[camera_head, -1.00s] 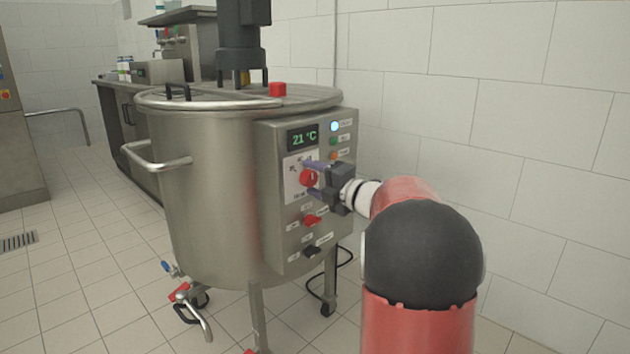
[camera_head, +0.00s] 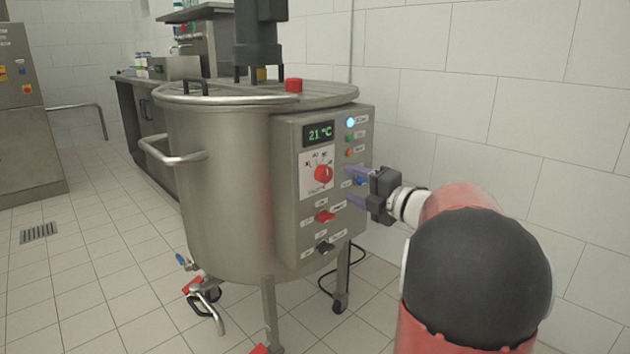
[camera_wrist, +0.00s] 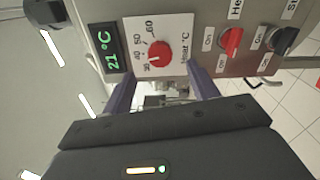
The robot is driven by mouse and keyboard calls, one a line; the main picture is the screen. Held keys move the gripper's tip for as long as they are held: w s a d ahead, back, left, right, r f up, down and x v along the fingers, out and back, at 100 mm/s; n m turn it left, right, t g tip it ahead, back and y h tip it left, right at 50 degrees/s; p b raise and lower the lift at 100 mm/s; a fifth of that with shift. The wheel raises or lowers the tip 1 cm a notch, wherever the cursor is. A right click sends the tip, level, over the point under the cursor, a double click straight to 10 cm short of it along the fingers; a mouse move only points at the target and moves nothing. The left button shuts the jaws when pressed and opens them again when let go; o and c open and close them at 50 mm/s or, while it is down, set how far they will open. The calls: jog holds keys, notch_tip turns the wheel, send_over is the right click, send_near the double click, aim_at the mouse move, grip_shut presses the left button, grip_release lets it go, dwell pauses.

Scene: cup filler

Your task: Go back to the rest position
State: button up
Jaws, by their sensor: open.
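My gripper (camera_head: 354,185) is open and empty in front of the right part of the control panel (camera_head: 285,240), with its fingers pointing at the panel. The red temperature knob (camera_head: 323,174) is to the left of the fingers in the head view and uncovered. In the wrist view the temperature knob (camera_wrist: 160,54) shows beyond the fingers (camera_wrist: 163,88), apart from them. The display (camera_head: 319,134) reads 21 °C.
The panel is fixed to a large steel tank (camera_head: 215,200) on legs. A lower red switch (camera_head: 325,217) and a black switch (camera_head: 324,248) sit under the temperature knob. A tiled wall (camera_head: 480,100) stands at the right. A counter (camera_head: 130,120) is behind the tank. The floor at left is mostly clear.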

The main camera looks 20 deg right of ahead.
jog(key=s+a+r+m+h+p, duration=0.1)
jog(key=s+a+r+m+h, duration=0.15)
jog(key=m+h, duration=0.35)
jog(key=s+a+r+m+h+p, duration=0.1)
jog(key=r+m+h, duration=0.2)
jog(key=m, duration=0.4)
jog(key=s+a+f+m+g+y+p, duration=0.1)
jog(key=s+a+f+m+g, duration=0.4)
jog(key=s, duration=0.7)
jog(key=s+a+f+m+g+y+p, duration=0.1)
jog(key=s+a+f+m+g+p, duration=0.1)
jog(key=s+a+f+m+g, duration=0.4)
jog(key=s+a+f, duration=0.3)
jog(key=s+a, duration=0.3)
jog(key=shift+s+a+f+y, duration=0.3)
jog(key=shift+a+y, duration=0.1)
